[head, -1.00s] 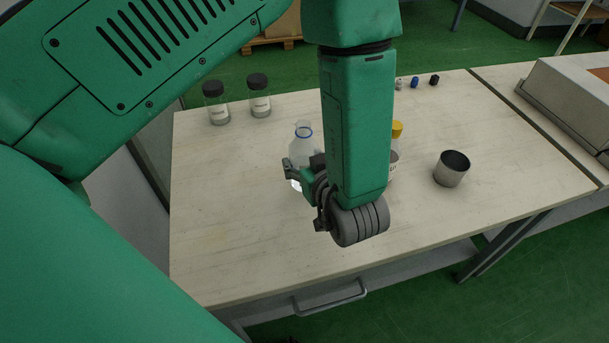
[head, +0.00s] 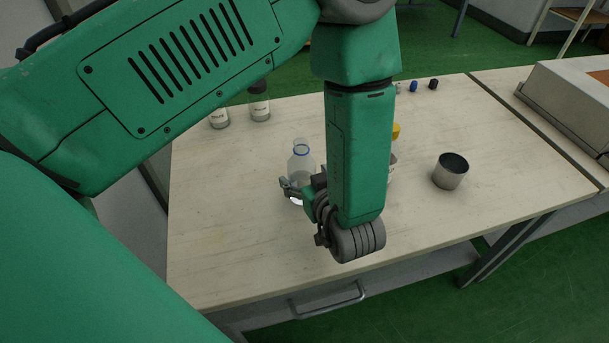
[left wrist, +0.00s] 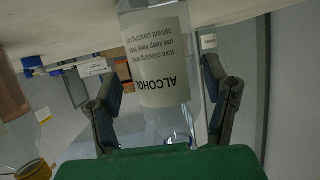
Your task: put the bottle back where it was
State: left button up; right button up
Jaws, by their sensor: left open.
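A clear bottle (head: 301,161) with a blue ring at its neck stands upright on the pale table (head: 230,235), left of my left forearm. In the left wrist view, which is upside down, the bottle (left wrist: 163,75) shows a white label reading ALCOHOL. My left gripper (head: 291,191) is low at the bottle, partly hidden behind my own wrist. In the left wrist view its two fingers (left wrist: 165,100) are open on either side of the bottle, with small gaps. My right gripper is not in view.
A yellow-capped bottle (head: 396,131) stands mostly hidden behind my forearm. A steel cup (head: 450,171) is to the right. Two black-capped jars (head: 259,102) stand at the back left, partly covered by my arm. Small caps (head: 413,86) lie at the back. The front left of the table is clear.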

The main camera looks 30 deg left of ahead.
pick_arm(q)
jog(key=p+v, duration=0.1)
jog(key=v, duration=1.1)
jog(key=shift+a, duration=0.2)
